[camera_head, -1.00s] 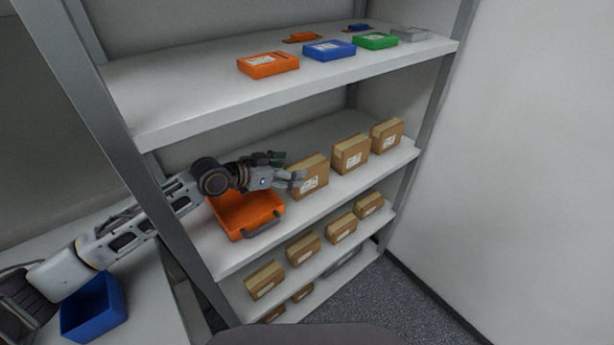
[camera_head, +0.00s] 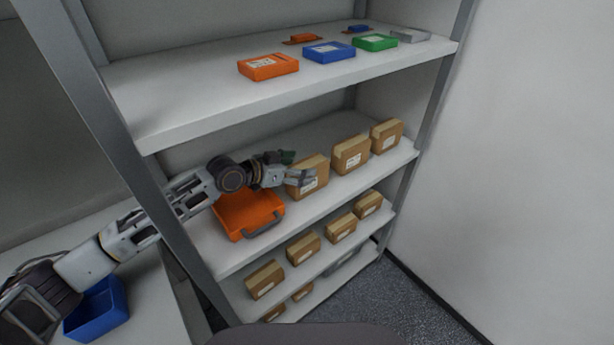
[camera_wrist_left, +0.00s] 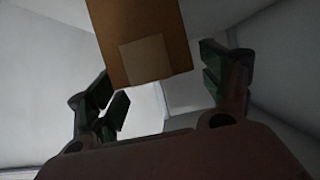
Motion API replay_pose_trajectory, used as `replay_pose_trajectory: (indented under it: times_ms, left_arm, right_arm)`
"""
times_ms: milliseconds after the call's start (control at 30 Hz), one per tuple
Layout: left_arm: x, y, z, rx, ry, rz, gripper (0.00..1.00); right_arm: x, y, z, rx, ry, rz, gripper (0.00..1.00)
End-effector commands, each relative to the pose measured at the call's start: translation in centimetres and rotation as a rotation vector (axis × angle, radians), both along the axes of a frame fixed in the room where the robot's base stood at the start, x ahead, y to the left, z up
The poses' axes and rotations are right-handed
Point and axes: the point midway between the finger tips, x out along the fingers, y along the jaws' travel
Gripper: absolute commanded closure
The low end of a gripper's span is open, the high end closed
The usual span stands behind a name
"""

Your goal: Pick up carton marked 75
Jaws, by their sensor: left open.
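A brown carton with a white label (camera_head: 318,170) stands upright on the middle shelf, leftmost of three there. My left gripper (camera_head: 295,169) is open at its left side, with the fingers one on the far side and one on the near side of the carton. In the left wrist view the carton (camera_wrist_left: 140,35) shows between the two spread fingers, with a gap visible at each side. The number on its label is too small to read. Two similar cartons (camera_head: 350,155) (camera_head: 386,136) stand further right. My right gripper is not in view.
An orange case (camera_head: 240,212) lies on the shelf under my left wrist. The upper shelf (camera_head: 190,105) is above the arm and holds coloured boxes. More cartons (camera_head: 303,248) stand on the lower shelf. A blue bin (camera_head: 98,310) and a rack post are at left.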

Motion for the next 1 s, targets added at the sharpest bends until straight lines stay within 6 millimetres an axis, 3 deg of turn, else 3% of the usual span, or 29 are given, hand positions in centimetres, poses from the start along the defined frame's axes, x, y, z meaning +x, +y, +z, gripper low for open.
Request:
replay_pose_trajectory:
  times_ms: [300,800,1000]
  left_arm:
    - [1.1,-1.6,-0.8,0.001,-0.001,0.0,0.2]
    - [1.2,-1.7,-0.9,0.001,0.0,0.0,0.2]
    - [1.2,-1.7,-0.9,0.001,0.001,0.0,0.44]
  right_arm:
    - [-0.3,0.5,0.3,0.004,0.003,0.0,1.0]
    - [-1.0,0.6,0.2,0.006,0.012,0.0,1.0]
    - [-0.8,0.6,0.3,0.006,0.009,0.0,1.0]
